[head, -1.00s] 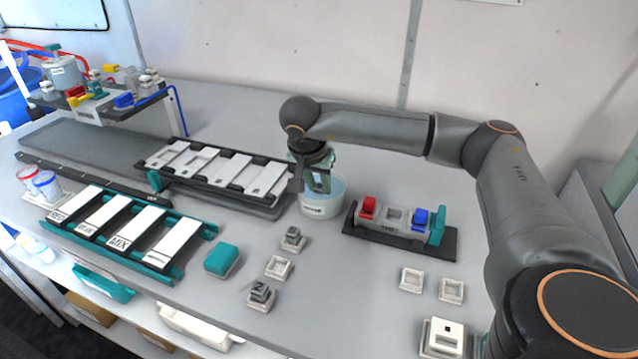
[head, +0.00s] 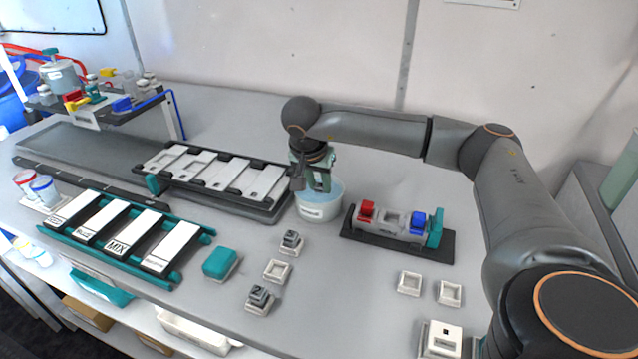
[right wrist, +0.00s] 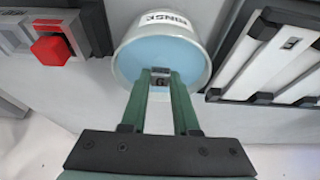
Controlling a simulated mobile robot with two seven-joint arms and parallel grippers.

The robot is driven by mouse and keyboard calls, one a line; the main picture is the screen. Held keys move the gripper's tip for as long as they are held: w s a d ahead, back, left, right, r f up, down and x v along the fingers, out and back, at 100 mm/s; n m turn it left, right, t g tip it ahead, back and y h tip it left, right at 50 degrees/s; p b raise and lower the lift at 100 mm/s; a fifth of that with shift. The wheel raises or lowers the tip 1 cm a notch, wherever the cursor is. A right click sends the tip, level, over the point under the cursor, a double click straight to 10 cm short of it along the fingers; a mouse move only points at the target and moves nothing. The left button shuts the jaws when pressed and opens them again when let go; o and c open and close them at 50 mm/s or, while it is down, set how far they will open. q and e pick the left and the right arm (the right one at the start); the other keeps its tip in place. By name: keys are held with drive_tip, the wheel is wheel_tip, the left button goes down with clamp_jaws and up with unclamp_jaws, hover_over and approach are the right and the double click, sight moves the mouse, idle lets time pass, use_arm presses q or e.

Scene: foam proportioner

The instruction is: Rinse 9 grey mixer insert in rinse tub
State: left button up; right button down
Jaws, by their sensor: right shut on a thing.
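The rinse tub (head: 318,211) is a round white bowl with pale blue liquid, standing mid-table; in the right wrist view its wall (right wrist: 200,20) carries the word RINSE. My right gripper (head: 322,188) points down into the tub. In the right wrist view its green fingers (right wrist: 161,82) are shut on a small grey insert (right wrist: 160,74) with a dark digit that looks like a 9 or 6. The insert is over or in the blue liquid; I cannot tell how deep. In the head view the insert is not clearly visible. My left gripper is not in view.
A dark-based holder (head: 398,238) with red and blue blocks stands right of the tub. A rack of white plates (head: 215,178) is close on its left. Two grey inserts, (head: 291,239) and (head: 260,297), sit in small holders in front. Empty white holders (head: 409,284) lie front right.

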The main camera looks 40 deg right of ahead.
drive_tip(key=shift+s+a, duration=0.2)
drive_tip(key=shift+a, duration=0.2)
idle(0.6)
wheel_tip(320, 180, up, 9)
drive_tip(key=p, duration=0.8)
